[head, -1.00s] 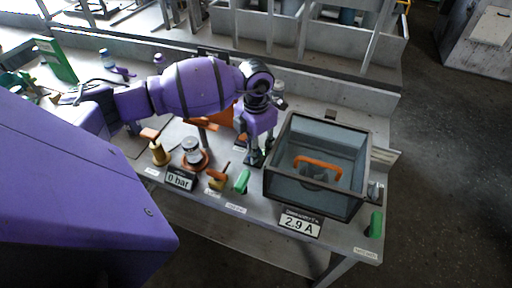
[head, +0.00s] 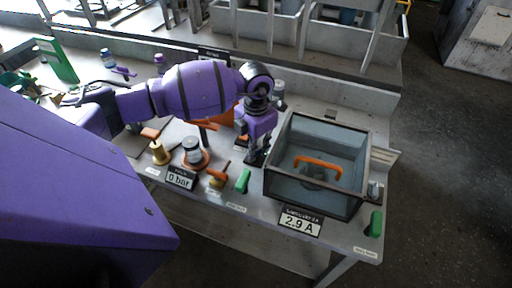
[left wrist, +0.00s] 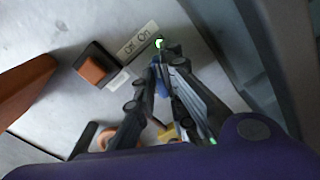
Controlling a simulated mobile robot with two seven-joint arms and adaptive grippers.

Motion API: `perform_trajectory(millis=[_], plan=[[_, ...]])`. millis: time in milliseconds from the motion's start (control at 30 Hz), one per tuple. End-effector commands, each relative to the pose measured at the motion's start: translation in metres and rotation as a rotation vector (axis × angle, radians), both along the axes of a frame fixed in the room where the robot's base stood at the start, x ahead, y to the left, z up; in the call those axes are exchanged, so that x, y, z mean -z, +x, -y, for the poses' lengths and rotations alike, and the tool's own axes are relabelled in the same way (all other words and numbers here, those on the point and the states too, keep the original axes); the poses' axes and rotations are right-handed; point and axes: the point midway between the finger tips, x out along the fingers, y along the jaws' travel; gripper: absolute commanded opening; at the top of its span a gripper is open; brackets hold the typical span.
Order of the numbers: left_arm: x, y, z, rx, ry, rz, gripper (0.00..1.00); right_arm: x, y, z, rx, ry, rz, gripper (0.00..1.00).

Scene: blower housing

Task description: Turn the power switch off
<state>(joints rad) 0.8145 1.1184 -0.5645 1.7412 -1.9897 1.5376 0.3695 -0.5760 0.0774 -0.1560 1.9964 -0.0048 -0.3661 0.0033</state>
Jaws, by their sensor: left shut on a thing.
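My left gripper (head: 258,160) points down at the bench just left of the glass-sided box. In the left wrist view its fingers (left wrist: 160,66) are brought together at the tips, beside a label reading "Off On" (left wrist: 138,43). It is shut on what I take to be the power switch, which the fingertips hide almost wholly. A small green light (left wrist: 160,43) glows just past the tips. An orange block on a black base (left wrist: 93,70) sits left of the fingers, apart from them. My right gripper is not in view.
The glass-sided box (head: 276,184) with an orange handle inside stands close to the right of my gripper. Green levers (head: 243,181) and a "0 bar" display (head: 180,178) line the front edge. A "2.9 A" display (head: 300,222) is below the box.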

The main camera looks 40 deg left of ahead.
Motion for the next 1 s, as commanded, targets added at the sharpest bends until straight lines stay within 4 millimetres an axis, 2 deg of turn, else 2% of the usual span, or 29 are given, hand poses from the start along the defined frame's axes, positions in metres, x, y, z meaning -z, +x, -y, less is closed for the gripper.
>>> perform_trajectory(millis=[267, 700, 1000], plan=[[-0.003, 0.000, -0.001, -0.155, 0.001, 0.001, 0.00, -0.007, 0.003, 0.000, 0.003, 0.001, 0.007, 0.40], [-0.005, 0.001, -0.003, -0.564, -0.001, 0.005, 0.00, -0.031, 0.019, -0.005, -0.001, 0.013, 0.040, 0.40], [-0.006, 0.001, -0.004, -0.816, -0.003, 0.006, 0.00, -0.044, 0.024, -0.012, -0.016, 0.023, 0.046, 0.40]])
